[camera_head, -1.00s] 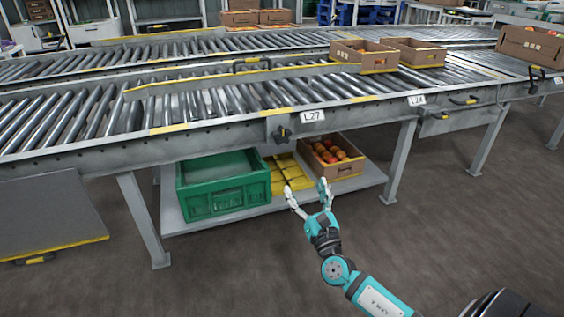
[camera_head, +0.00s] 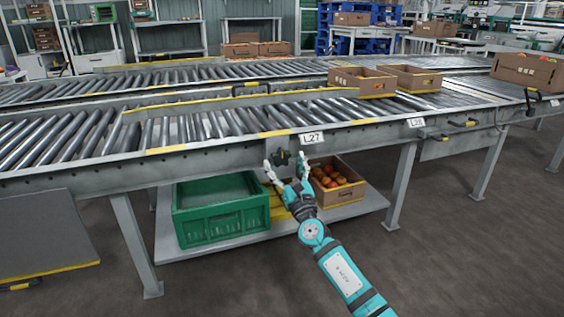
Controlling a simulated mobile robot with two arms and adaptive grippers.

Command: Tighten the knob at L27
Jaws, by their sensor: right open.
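The knob (camera_head: 280,157) is a small dark knob on the side rail of the roller conveyor (camera_head: 215,160), just left of the white label L27 (camera_head: 312,138). My right gripper (camera_head: 286,162) is open, with its fingertips in front of the rail on either side of the knob as seen in the head view. I cannot tell whether the fingers touch the knob. My left gripper is not in view.
Under the conveyor, a shelf (camera_head: 265,232) bears a green crate (camera_head: 220,225) and a cardboard box (camera_head: 338,190) of tomatoes. Steel legs (camera_head: 402,185) stand at either side. A grey panel (camera_head: 45,238) hangs at left. The floor at right is clear.

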